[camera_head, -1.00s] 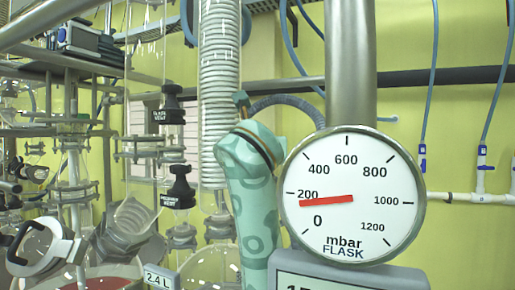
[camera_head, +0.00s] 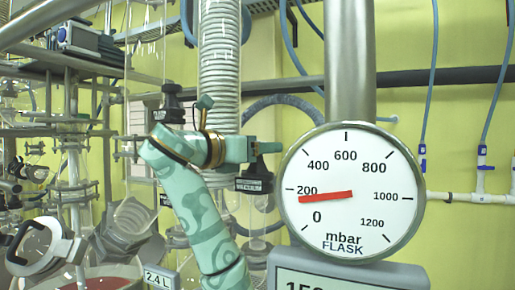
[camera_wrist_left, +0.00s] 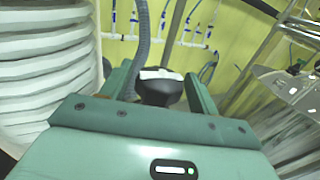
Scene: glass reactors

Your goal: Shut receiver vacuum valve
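A black valve knob (camera_head: 259,168) with a white-lettered label, of which I read only "VACUUM", is in the middle of the head view, left of the gauge. My left gripper (camera_head: 265,148) reaches it from the left and partly covers its top. In the left wrist view the black knob (camera_wrist_left: 160,90) with a white top lies between the two fingers of my left gripper (camera_wrist_left: 163,85). The fingers stand wide apart, one on each side of it. I cannot tell whether they touch it. My right gripper is not in view.
The round FLASK gauge (camera_head: 347,215) stands close right of the gripper, its red needle a little below 200 mbar. A coiled glass condenser (camera_head: 220,60) rises behind the arm. Another black valve (camera_head: 170,103) is to the left. Glassware and metal rods crowd the left side.

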